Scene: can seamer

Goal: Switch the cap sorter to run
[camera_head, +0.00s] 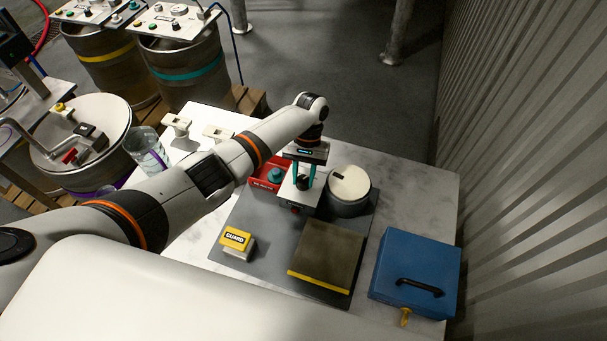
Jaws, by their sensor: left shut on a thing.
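My left gripper (303,178) points down over a small white control box (291,198) on the dark grey mat. Its two teal fingers are shut on a small dark knob (302,183) on top of the box. The fingers partly cover the knob, so I cannot tell which way it is turned. A round drum with a cream top (349,184) and a short dark mark stands just right of the box; I cannot tell if it is the cap sorter. My right gripper is out of view.
A red tray (266,183) with a teal piece is left of the box. A yellow-topped block (236,239), a dark plate with yellow edge (326,257) and a blue case (415,272) lie nearer. The marble table (425,195) is clear at right. Drums stand behind left.

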